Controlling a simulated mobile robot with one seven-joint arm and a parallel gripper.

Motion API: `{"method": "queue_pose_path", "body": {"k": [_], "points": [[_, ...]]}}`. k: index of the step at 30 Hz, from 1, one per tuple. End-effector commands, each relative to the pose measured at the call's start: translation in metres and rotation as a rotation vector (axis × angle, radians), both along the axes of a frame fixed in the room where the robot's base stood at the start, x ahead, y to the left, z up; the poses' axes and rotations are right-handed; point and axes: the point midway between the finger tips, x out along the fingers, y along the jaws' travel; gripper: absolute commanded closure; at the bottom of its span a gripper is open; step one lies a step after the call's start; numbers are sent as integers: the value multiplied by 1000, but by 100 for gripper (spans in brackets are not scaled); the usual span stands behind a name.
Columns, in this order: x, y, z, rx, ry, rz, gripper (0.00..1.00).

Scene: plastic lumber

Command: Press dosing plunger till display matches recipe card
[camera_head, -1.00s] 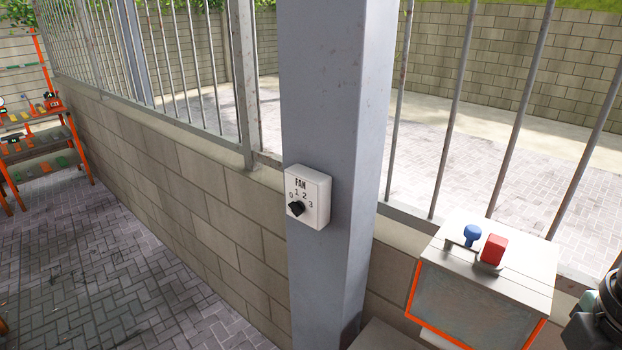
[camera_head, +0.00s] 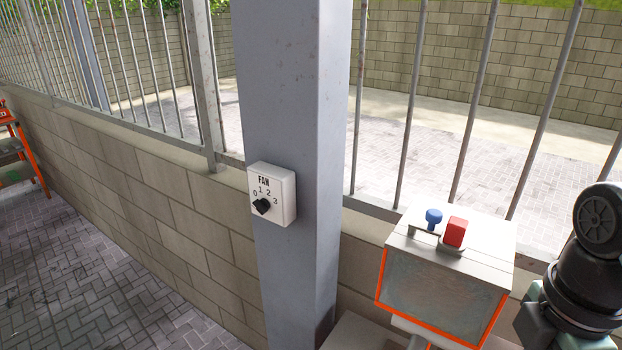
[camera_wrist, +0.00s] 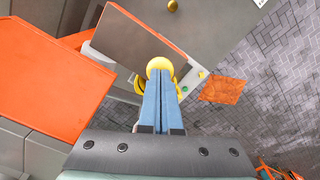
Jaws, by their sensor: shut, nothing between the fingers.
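My gripper (camera_wrist: 161,80) shows in the wrist view with its two blue fingers shut together and nothing between them. A round yellow knob (camera_wrist: 158,64) lies just beyond the fingertips and is partly covered by them; I cannot tell whether they touch. Yellow also shows on both sides of the fingers. I cannot tell whether this knob is the dosing plunger. No readable display or recipe card shows in either view. In the head view, a blue knob (camera_head: 433,217) and a red block (camera_head: 455,232) stand on a pale box (camera_head: 484,243) with an orange-edged front.
A fan switch (camera_head: 284,194) is on a grey post (camera_head: 292,70) beside a low block wall with bars. In the wrist view, an orange panel (camera_wrist: 48,78) is at left, and a grey surface with small buttons is at upper right.

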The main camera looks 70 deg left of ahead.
Motion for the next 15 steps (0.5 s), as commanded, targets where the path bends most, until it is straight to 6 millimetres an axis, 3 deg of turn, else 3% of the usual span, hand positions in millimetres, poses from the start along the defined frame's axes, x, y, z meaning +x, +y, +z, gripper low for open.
{"method": "queue_pose_path", "body": {"k": [15], "points": [[-1, 0, 35, 0, 2, 1, 100]]}}
